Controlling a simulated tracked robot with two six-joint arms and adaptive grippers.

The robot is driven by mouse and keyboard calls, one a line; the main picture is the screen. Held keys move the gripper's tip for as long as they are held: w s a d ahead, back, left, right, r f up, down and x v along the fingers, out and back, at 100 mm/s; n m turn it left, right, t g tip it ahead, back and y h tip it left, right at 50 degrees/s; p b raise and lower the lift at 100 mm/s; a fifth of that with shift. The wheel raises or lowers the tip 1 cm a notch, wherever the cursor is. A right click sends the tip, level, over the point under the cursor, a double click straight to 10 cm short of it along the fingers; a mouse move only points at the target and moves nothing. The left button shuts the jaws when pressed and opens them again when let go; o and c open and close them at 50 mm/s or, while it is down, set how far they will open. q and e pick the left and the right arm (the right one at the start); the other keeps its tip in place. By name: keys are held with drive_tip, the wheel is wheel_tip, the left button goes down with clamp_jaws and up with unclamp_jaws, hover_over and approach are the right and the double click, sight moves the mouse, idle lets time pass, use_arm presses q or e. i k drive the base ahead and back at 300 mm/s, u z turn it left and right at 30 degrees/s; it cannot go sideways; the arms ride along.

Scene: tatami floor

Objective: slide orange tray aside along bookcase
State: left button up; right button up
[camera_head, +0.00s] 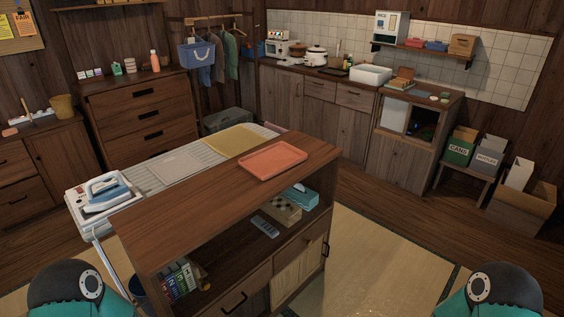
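The orange tray (273,158) lies flat and empty on the top of the low wooden bookcase (190,202), toward its far right end. A long stretch of bare top lies to the left of the tray. The tray's right corner is close to the bookcase's front edge. Neither of my grippers shows in the head view. Only teal and dark parts of my arms are visible at the bottom left and bottom right corners, apart from the bookcase.
An ironing board with a blue iron (104,188) and folded cloths stands directly behind the bookcase. A remote (265,226), a checkered box (281,208) and books (181,280) sit on its open shelf. Tatami floor (385,262) is clear to the right.

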sight(267, 163)
drive_tip(key=z, duration=0.5)
drive_tip(key=k, duration=1.25)
drive_tip(key=z, duration=1)
drive_tip(key=i, duration=2.5)
drive_tip(key=u, duration=0.9)
drive_tip(key=i, duration=1.1)
drive_tip(key=u, duration=1)
drive_tip(key=i, duration=0.3)
drive_tip(key=k, duration=0.55)
drive_tip(key=u, duration=0.05)
